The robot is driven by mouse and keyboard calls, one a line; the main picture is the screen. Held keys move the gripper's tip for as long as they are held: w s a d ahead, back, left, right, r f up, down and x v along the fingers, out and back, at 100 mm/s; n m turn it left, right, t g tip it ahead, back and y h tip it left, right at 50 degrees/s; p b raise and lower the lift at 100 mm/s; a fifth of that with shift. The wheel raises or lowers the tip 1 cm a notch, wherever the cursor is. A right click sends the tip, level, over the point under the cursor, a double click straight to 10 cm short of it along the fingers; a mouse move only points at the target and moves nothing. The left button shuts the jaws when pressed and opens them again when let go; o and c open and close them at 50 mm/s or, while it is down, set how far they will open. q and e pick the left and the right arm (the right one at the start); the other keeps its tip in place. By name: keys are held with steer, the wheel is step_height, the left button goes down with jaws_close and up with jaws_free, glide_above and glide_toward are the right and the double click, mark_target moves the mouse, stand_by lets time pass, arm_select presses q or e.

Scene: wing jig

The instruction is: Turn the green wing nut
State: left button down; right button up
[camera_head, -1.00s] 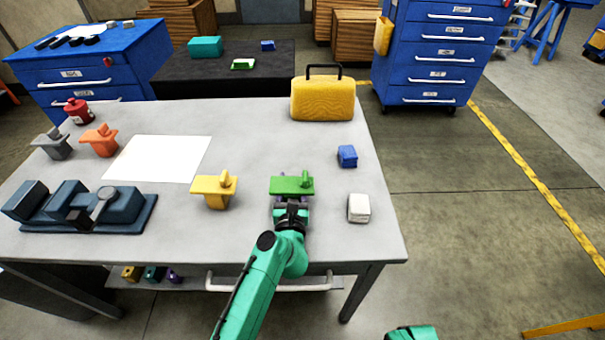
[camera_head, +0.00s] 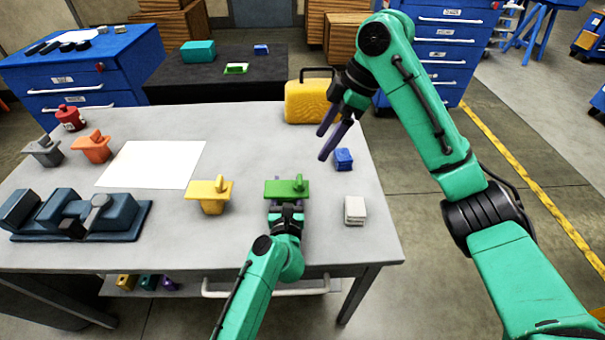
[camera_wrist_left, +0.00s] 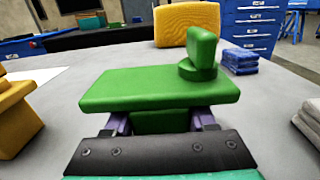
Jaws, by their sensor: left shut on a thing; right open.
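The green wing-nut jig (camera_head: 286,188) stands on the grey table, right of the yellow one. It has a flat green top plate (camera_wrist_left: 160,88) and a green wing nut (camera_wrist_left: 202,52) standing upright near the plate's right end. My left gripper (camera_head: 286,207) is at the near side, below the plate, shut on the jig's green body (camera_wrist_left: 160,122); its fingers show on both sides of that body in the left wrist view. My right gripper (camera_head: 336,136) is open and empty, raised above the table near the yellow case, away from the wing nut.
A yellow jig (camera_head: 210,195) stands to the left, with orange (camera_head: 92,149) and grey (camera_head: 44,152) ones farther left. A blue block (camera_head: 343,160) and a white block (camera_head: 355,210) lie to the right. The yellow case (camera_head: 307,104) stands behind. A white sheet (camera_head: 152,164) lies at left.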

mark_target(304, 185)
arm_select(q)
steer(key=shift+d, duration=0.15)
arm_select(e)
steer(key=x, duration=1.2)
steer(key=shift+d, duration=0.15)
jaws_close()
